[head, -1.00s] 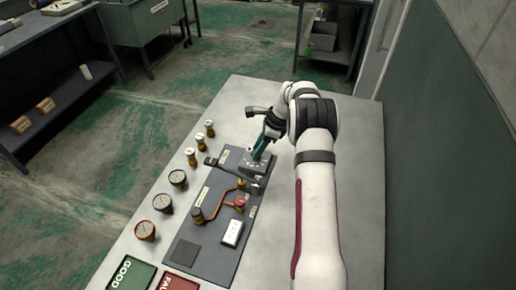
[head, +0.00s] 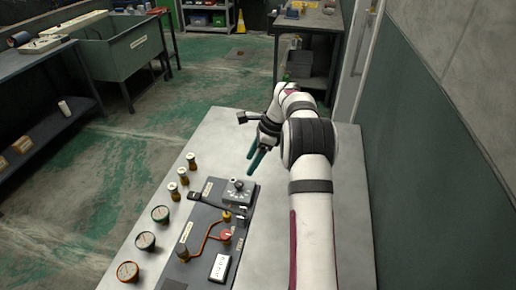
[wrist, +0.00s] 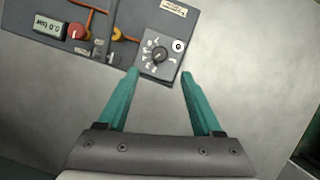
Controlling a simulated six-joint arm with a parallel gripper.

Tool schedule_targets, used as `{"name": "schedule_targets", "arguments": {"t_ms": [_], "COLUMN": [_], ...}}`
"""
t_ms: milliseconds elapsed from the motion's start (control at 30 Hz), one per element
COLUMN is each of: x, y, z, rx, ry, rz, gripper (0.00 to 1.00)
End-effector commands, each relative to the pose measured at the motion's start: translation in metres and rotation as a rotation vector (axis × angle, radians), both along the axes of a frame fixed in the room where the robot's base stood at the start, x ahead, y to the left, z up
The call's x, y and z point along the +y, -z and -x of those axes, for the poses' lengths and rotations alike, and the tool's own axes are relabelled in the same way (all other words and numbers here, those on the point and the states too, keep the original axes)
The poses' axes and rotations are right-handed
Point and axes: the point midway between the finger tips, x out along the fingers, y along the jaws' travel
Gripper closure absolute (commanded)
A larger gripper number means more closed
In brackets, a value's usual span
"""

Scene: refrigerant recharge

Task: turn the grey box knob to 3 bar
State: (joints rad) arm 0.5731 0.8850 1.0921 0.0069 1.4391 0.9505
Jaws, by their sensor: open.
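The grey box (head: 236,192) sits at the far end of the dark panel (head: 196,224), with a black knob (head: 238,184) on top. In the wrist view the grey box (wrist: 165,69) carries the knob (wrist: 161,55) and a ring of scale marks, too small to read surely. My gripper (head: 254,162) is open and empty, above and beyond the box in the head view. In the wrist view its teal fingers (wrist: 160,74) are spread apart, with the knob ahead of and between their tips. They appear clear of the knob. A display (wrist: 48,27) reads 0.0 bar.
The panel also carries a copper pipe (head: 207,236), a red knob (wrist: 76,31) and a white display box (head: 220,267). Small brass fittings (head: 183,176) and round gauges (head: 145,241) line the left of the table.

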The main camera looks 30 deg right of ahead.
Motion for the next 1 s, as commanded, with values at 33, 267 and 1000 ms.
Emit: {"name": "schedule_targets", "arguments": {"t_ms": [33, 267, 1000], "x": [-0.006, -0.020, 0.096], "y": [-0.014, -0.056, -0.126], "z": [0.002, 0.011, 0.071], "rx": [-0.003, -0.001, -0.063], "ry": [0.002, -0.001, -0.451], "rz": [0.003, 0.002, 0.108], "gripper": [0.33, 0.33, 0.33]}}
